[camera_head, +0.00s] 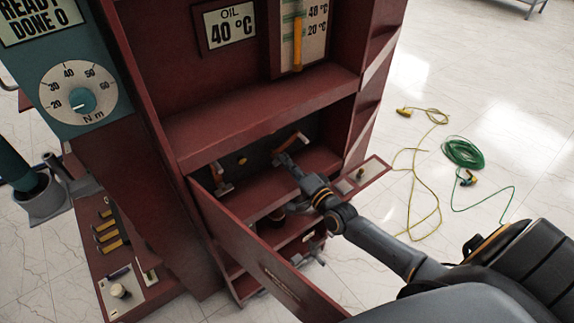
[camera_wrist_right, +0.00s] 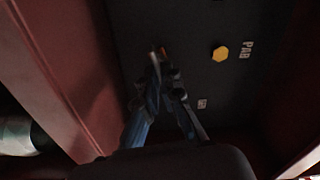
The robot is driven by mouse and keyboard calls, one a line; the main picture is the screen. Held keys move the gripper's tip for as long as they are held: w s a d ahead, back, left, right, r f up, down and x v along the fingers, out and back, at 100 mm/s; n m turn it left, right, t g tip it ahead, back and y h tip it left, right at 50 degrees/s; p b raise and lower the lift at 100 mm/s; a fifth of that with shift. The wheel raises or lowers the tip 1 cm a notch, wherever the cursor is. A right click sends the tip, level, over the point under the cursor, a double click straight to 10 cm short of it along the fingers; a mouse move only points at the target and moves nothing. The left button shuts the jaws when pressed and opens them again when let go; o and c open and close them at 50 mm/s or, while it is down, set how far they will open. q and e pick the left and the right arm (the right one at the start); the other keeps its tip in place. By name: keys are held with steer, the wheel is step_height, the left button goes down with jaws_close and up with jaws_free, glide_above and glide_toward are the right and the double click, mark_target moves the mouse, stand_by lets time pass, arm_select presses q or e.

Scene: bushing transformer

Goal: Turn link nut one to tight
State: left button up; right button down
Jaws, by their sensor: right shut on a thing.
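In the head view my right gripper (camera_head: 284,160) reaches through the open front of a dark red cabinet (camera_head: 250,125). It is shut on a small copper-coloured piece (camera_head: 291,143) at the dark back panel. In the right wrist view the fingertips (camera_wrist_right: 160,58) close together there, and the gripped part is mostly hidden and dark. A yellow hexagonal nut (camera_wrist_right: 220,54) sits on the panel beside the fingers, apart from them, and shows small in the head view (camera_head: 241,160). Another copper-coloured piece (camera_head: 221,180) is at the left. I cannot tell which is link nut one. My left gripper is not in view.
A torque dial in N m (camera_head: 80,93) stands at the left, under a sign reading "READY DONE 0". Yellow (camera_head: 415,165) and green (camera_head: 463,153) cables lie on the open floor at right.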

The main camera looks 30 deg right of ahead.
steer(key=shift+f+m+b, duration=0.1)
steer(key=shift+m+b, duration=0.3)
steer(key=shift+m, duration=0.9)
steer(key=c, duration=1.5)
jaws_free()
steer(key=s, duration=0.4)
steer(key=s+d, duration=0.1)
steer(key=s, duration=0.7)
steer(key=shift+d, duration=0.35)
